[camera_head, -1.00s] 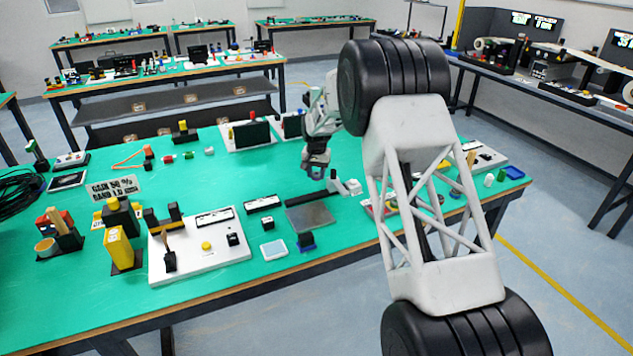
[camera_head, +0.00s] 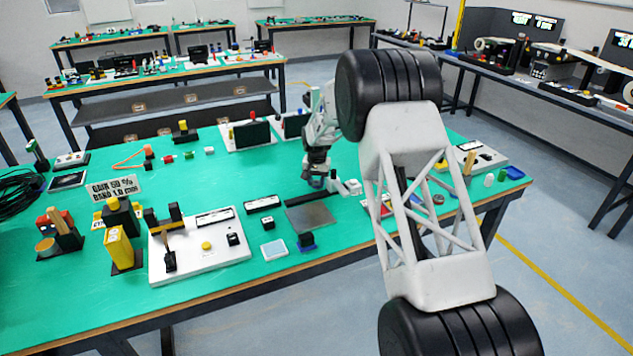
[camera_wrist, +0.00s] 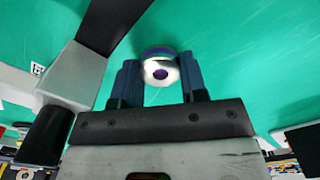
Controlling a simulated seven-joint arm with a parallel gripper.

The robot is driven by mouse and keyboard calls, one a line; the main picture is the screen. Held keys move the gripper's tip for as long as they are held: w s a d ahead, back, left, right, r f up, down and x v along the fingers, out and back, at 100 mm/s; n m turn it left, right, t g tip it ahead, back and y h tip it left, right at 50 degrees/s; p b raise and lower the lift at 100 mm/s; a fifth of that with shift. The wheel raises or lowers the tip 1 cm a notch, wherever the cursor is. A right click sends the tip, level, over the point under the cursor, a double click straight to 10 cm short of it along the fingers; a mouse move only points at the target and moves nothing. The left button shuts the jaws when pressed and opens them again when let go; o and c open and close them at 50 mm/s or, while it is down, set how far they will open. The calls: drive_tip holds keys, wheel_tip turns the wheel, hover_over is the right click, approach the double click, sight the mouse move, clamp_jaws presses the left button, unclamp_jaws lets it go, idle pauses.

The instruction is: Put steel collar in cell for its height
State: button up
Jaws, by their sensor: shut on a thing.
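In the wrist view, a round steel collar (camera_wrist: 160,70) with a dark centre hole sits between the two blue fingers of my gripper (camera_wrist: 160,82). The fingers are shut on it. Green table top shows around it; I cannot tell whether it touches the table. In the head view, my gripper (camera_head: 317,182) is small and low over the middle of the green table, behind a dark bar and a grey plate (camera_head: 311,217); the collar cannot be made out there. I cannot tell which cells are sorted by height.
A sign (camera_head: 114,188) stands behind. A black screen (camera_head: 252,134) is at the back. My arm hides part of the table's right side.

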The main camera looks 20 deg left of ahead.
sight(317, 182)
drive_tip(key=o, duration=0.7)
drive_tip(key=shift+f, duration=0.1)
drive_tip(key=shift+o, duration=0.2)
wheel_tip(317, 182, up, 12)
drive_tip(key=shift+r, duration=0.2)
idle(0.9)
